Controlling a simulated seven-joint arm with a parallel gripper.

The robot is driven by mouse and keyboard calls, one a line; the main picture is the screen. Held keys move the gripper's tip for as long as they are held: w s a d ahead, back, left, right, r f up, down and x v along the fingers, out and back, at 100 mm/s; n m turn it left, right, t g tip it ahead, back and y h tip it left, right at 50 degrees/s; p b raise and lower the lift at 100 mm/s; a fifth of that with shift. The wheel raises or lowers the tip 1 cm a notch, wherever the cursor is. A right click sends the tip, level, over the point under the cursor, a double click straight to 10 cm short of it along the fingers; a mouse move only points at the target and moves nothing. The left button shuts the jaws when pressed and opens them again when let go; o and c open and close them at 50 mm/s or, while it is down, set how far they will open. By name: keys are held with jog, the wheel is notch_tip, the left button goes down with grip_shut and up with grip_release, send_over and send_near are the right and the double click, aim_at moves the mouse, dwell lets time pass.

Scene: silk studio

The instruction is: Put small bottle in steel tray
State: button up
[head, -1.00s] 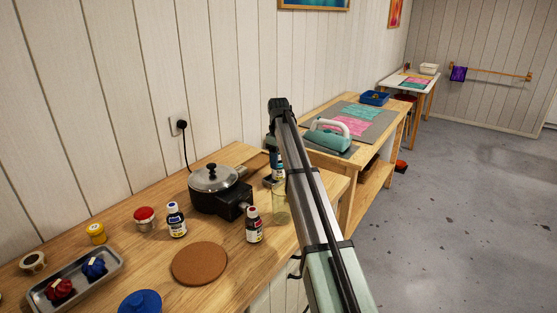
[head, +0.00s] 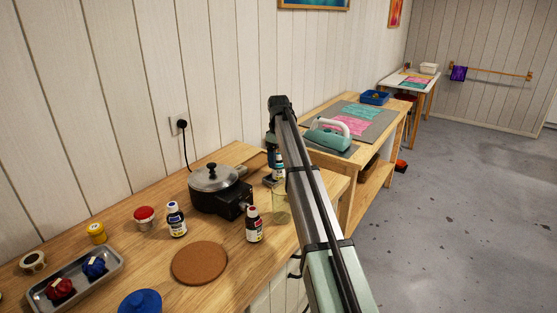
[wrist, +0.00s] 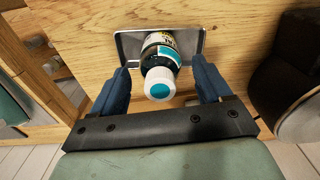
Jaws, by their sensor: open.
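A small dark bottle (wrist: 160,62) with a white-and-teal cap and label stands on a small metal tray (wrist: 128,46) in the wrist view. My gripper (wrist: 161,68) is open, one blue finger on each side of the bottle; I cannot tell whether they touch it. In the head view, this bottle (head: 279,174) is partly hidden behind my arm. A longer steel tray (head: 113,256) lies at the left of the bench and holds a red bundle (head: 60,289) and a blue bundle (head: 94,267).
A black pot with a lid (head: 218,180) stands left of my arm. Bottles with a blue label (head: 176,222) and a red label (head: 254,228) stand near it, with a clear glass (head: 281,207) beside my arm. A round cork mat (head: 199,263) lies in front.

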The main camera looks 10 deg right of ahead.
notch_tip(320, 180, up, 11)
jog(key=shift+r, duration=0.2)
dwell(0.6)
